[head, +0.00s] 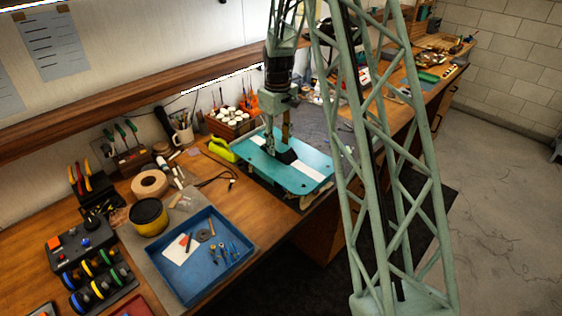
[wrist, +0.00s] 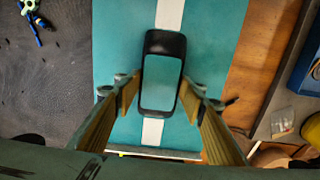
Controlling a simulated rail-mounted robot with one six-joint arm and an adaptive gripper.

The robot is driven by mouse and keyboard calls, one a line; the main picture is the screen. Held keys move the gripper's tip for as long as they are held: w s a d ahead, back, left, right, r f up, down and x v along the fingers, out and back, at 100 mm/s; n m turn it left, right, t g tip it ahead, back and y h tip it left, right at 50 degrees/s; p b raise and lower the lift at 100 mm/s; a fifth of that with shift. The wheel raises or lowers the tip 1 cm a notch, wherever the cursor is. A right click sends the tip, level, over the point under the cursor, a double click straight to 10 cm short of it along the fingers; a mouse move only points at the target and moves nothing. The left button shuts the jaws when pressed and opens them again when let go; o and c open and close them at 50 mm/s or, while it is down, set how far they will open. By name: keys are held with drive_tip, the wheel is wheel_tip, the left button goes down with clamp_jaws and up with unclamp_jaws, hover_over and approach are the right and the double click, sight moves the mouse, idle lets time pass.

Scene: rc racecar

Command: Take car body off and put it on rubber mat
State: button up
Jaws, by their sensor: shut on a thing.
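The car body (head: 305,180) is a teal panel with a white stripe and a dark raised cabin. It lies roughly level over the bench, near the front edge. In the wrist view the body (wrist: 212,40) fills the middle, with the black-framed cabin (wrist: 160,72) between my fingers. My gripper (head: 278,147) points down and is shut on the car body at the cabin; it also shows in the wrist view (wrist: 160,90). I cannot tell whether the body is apart from the chassis, which is mostly hidden beneath it. A dark grey mat (wrist: 45,95) lies left of the body in the wrist view.
A blue tray (head: 240,262) with small parts stands to the left, near a yellow-and-black tin (head: 148,217) and a tape roll (head: 150,183). My lattice structure hides part of the bench at right.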

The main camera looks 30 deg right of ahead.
drive_tip(key=shift+r+p, duration=0.5)
drive_tip(key=shift+r, duration=0.8)
